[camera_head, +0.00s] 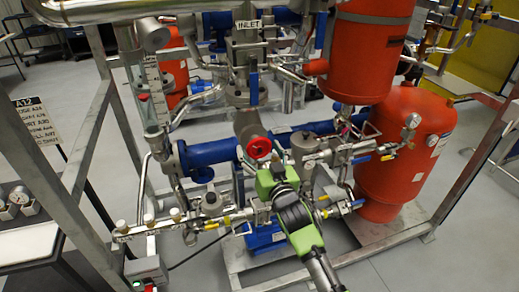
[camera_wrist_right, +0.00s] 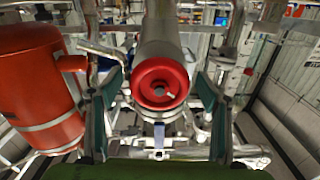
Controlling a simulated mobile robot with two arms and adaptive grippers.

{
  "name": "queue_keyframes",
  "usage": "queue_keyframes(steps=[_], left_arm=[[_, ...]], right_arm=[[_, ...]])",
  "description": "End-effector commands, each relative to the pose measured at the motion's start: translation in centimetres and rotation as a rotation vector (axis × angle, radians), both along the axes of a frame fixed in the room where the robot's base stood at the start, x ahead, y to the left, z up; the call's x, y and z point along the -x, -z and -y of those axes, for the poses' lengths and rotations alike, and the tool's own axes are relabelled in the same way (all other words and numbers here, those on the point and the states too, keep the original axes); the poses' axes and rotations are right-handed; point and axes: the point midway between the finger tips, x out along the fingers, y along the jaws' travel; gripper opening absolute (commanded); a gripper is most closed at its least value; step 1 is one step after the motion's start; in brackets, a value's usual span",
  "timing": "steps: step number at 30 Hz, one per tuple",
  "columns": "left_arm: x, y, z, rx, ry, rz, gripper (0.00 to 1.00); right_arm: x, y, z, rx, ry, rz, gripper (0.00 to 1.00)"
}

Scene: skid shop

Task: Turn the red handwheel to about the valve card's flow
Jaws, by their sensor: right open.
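The red handwheel (camera_head: 258,147) sits on the front of a grey valve body in the middle of the skid, just beyond my right gripper (camera_head: 272,172). In the right wrist view the handwheel (camera_wrist_right: 160,84) faces the camera, with a pale mark on its lower right face. My right gripper (camera_wrist_right: 160,120) is open, its two fingers standing to the left and right of the wheel with a gap on each side. It does not appear to touch the wheel. A card with printed lines headed A12 (camera_head: 38,120) stands at the left; its small text is hard to read. My left gripper is not in view.
Pipes and blue cylinders (camera_head: 208,153) surround the valve closely. Red tanks (camera_head: 404,150) stand to the right. A sight tube with a scale (camera_head: 155,90) and steel frame posts (camera_head: 88,140) are on the left. Gauges (camera_head: 18,198) lie on a white table at the left edge.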

Motion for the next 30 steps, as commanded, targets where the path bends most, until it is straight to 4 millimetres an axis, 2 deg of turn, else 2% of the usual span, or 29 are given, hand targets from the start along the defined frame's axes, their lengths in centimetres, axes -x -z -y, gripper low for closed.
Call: queue_keyframes(steps=[8, 12, 13, 17, 24, 30], left_arm=[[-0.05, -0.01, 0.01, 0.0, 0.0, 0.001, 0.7], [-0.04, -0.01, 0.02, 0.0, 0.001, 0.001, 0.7], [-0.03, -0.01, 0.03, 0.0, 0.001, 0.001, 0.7], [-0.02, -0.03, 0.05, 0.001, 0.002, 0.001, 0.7], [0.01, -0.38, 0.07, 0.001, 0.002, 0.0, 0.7], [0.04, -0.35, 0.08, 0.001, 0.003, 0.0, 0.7]], right_arm=[[-0.09, -0.04, -0.04, 0.0, 0.0, 0.001, 0.7], [-0.08, -0.03, -0.04, 0.0, 0.0, 0.001, 0.34], [-0.08, -0.03, -0.04, 0.0, 0.0, 0.001, 0.31], [-0.07, -0.04, -0.03, 0.004, 0.0, 0.002, 0.32], [-0.11, -0.1, 0.04, 0.135, 0.0, 0.045, 0.32], [-0.12, -0.06, 0.04, 0.152, 0.0, 0.05, 0.32]])
